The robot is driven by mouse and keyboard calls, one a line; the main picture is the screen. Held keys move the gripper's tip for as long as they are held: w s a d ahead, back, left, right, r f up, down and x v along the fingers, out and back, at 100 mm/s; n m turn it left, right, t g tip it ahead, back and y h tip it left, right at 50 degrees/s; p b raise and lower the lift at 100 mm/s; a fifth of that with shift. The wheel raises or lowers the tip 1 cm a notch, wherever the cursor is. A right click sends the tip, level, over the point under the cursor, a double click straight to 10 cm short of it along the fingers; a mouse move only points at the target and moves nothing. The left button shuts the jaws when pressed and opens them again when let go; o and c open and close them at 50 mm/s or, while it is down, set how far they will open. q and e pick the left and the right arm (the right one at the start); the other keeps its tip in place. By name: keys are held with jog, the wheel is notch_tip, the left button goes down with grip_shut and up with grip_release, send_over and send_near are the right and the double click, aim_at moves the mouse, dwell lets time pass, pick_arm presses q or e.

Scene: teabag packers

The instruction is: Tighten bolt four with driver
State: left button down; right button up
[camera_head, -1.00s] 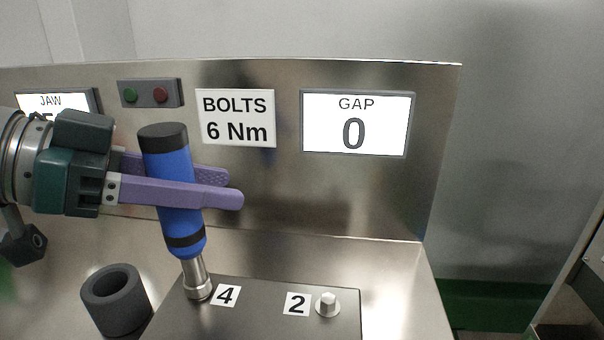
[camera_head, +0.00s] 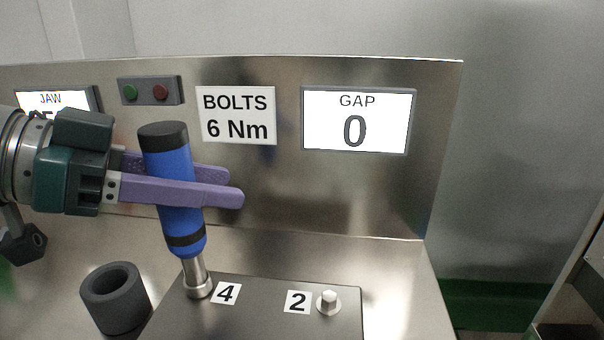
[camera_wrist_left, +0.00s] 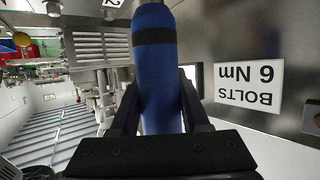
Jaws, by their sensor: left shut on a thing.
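A blue driver with a black cap and a black band (camera_head: 176,165) is held between the purple fingers of my left gripper (camera_head: 180,187). It leans slightly, its top to the left. Its metal socket (camera_head: 197,280) sits beside the label 4 (camera_head: 226,293) on the dark plate (camera_head: 270,320) and hides whatever is under it, so bolt four is not visible. In the left wrist view the blue driver body (camera_wrist_left: 158,75) stands between the fingers. The bolt by label 2 (camera_head: 328,302) shows uncovered. My right gripper is not in view.
A dark hollow cylindrical holder (camera_head: 115,299) stands left of the plate. Behind, the metal back panel carries a sign reading BOLTS 6 Nm (camera_head: 236,115), a GAP display reading 0 (camera_head: 356,122), a green and red button box (camera_head: 150,92) and a partly hidden JAW display (camera_head: 55,101).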

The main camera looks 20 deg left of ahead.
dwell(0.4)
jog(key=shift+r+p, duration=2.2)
jog(key=shift+p, duration=0.05)
